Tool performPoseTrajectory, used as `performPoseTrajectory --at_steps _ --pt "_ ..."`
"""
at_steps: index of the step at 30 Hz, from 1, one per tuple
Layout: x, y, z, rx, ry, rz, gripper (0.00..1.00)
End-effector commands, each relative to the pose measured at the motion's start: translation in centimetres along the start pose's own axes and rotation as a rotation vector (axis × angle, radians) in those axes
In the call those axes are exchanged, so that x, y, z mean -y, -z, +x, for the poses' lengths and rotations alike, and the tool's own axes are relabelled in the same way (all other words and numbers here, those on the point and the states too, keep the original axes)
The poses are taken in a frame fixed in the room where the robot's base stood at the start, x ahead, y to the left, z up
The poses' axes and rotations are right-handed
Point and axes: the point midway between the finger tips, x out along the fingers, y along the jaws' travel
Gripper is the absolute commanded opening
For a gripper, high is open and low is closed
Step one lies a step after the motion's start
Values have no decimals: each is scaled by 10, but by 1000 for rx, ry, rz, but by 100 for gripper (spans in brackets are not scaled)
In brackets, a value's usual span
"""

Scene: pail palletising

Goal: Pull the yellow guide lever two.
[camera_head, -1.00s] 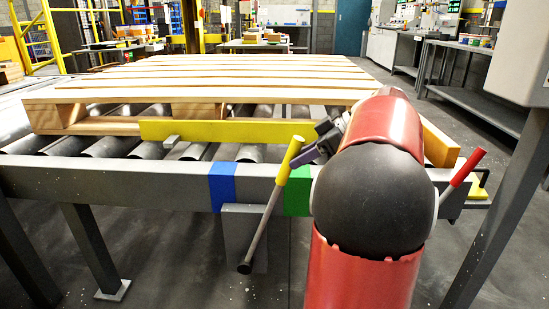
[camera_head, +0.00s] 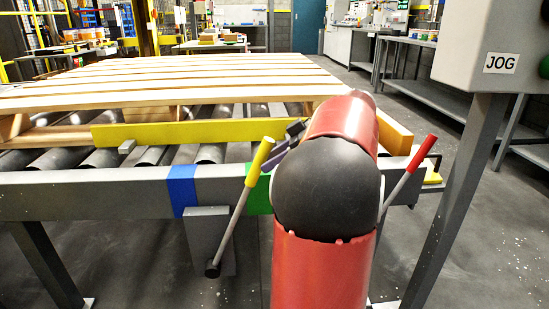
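A lever with a yellow grip (camera_head: 261,155) stands at the near side of the conveyor. Its grey rod leans up to the right from a dark round base end in front of a grey plate (camera_head: 207,240). My gripper (camera_head: 288,138) is just right of the yellow grip's upper end. It is partly hidden behind my red and black arm, and I cannot tell whether it touches the lever or how its fingers stand. A yellow guide bar (camera_head: 190,134) lies across the rollers behind the lever. A second lever with a red grip (camera_head: 422,154) is to the right.
A wooden pallet (camera_head: 180,88) rests on the roller conveyor. The near rail has blue (camera_head: 182,190) and green (camera_head: 258,196) bands. A grey box marked JOG (camera_head: 490,40) on a post (camera_head: 455,200) stands close on the right. Benches line the back.

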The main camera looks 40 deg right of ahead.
Motion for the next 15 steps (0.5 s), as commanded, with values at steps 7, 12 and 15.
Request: performPoseTrajectory --at_steps 7,12,15 --pt "1 2 -5 -2 2 -3 46" --pt "0 2 -32 -1 -2 -1 46" --pt "0 2 -50 -1 -2 0 46"
